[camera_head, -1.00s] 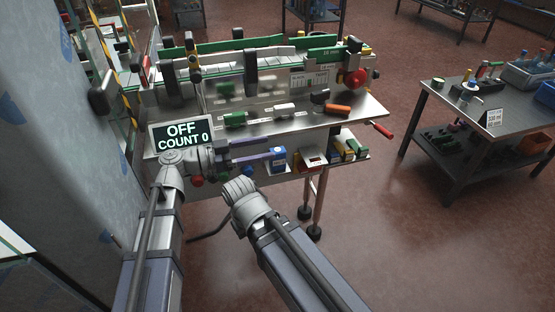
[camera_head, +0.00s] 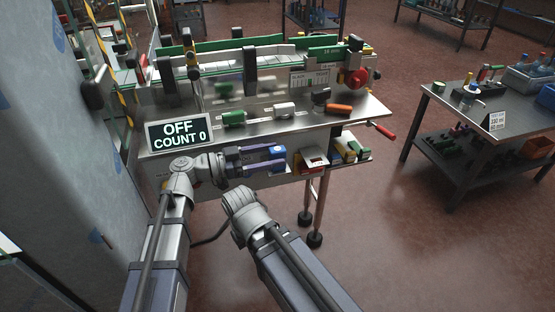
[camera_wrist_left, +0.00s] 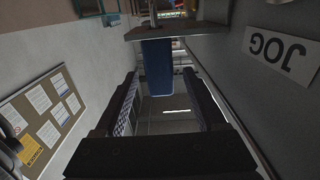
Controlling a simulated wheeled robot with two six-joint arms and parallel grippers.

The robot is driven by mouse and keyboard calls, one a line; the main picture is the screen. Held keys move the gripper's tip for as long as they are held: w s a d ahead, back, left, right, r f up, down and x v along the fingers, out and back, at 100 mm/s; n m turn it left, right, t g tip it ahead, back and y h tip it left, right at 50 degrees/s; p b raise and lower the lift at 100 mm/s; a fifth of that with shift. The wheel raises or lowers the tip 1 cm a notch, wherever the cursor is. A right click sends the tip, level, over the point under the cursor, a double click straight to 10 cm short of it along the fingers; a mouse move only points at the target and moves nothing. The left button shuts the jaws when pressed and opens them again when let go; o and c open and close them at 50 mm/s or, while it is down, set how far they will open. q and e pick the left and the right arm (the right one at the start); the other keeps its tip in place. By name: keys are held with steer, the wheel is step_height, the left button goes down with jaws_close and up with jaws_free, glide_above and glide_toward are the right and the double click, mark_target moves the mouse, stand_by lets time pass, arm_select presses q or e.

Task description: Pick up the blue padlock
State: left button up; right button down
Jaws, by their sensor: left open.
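The blue padlock (camera_head: 279,153) appears as a small blue block at the front edge of the steel bench, left of a red and white box. In the left wrist view it is a dark blue upright block (camera_wrist_left: 157,66) between the ends of the fingers. My left gripper (camera_head: 265,160) is open, with its two fingers pointing right and their tips at the padlock. A gap shows between the block and the fingers in the wrist view. Part of the padlock is hidden by the fingers. My right arm shows below, but its fingers are not visible.
The red and white box (camera_head: 311,158) and yellow and green items sit right of the padlock. A side table (camera_head: 450,100) stands at right, with clear floor between.

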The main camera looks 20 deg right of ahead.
arm_select(q)
steer(key=shift+w+d+r, duration=0.1)
steer(key=shift+d, duration=1.2)
steer(key=shift+w+d+r, duration=0.1)
steer(key=shift+d, duration=1.2)
steer(key=shift+s, duration=0.1)
jaws_close()
